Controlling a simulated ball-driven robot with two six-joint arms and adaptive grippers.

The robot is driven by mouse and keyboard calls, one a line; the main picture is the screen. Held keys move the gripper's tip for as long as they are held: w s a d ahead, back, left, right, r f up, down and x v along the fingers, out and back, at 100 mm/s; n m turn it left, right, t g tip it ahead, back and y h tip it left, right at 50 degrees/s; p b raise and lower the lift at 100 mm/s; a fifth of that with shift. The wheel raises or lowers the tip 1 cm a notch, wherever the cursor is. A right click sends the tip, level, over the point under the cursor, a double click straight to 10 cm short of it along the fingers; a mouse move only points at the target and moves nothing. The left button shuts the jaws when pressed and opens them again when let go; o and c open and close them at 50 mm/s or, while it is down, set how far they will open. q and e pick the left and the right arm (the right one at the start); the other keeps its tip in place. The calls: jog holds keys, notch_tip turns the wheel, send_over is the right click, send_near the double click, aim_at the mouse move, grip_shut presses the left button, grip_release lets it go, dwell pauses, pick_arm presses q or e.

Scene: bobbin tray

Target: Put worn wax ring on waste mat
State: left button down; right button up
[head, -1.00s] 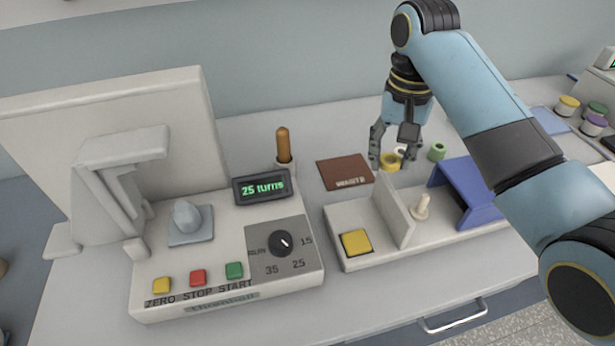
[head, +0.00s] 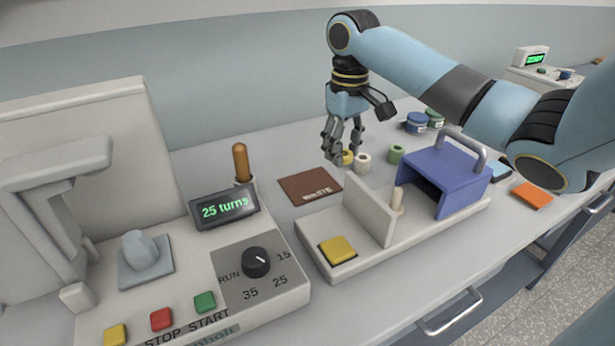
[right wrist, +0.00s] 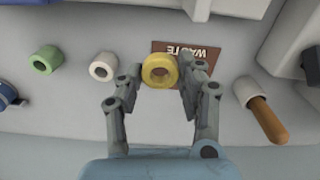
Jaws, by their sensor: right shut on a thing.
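The yellow wax ring (right wrist: 160,71) is between the fingertips of my right gripper (right wrist: 162,75), which is shut on it. In the head view the ring (head: 348,157) shows partly behind the fingers of my right gripper (head: 342,152). The brown waste mat (head: 310,186) lies on the bench to the left of the gripper, and its lettering shows. In the right wrist view the mat (right wrist: 206,54) shows behind and to the right of the ring. How high the ring is above the bench is hard to tell. My left gripper is not in view.
A white ring (head: 364,161) and a green ring (head: 396,154) stand right of the gripper. A winder with a display (head: 225,208) is at left. A pale tray (head: 375,238) with a divider and a blue cover (head: 460,172) is in front. A wooden-handled tool (head: 241,163) stands left of the mat.

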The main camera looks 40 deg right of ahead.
send_over(310, 184)
notch_tip(310, 184, down, 4)
jog(key=shift+f, duration=2.15)
jog(key=shift+f, duration=0.1)
jog(key=o, duration=0.7)
jog(key=shift+o, duration=0.2)
notch_tip(310, 184, up, 12)
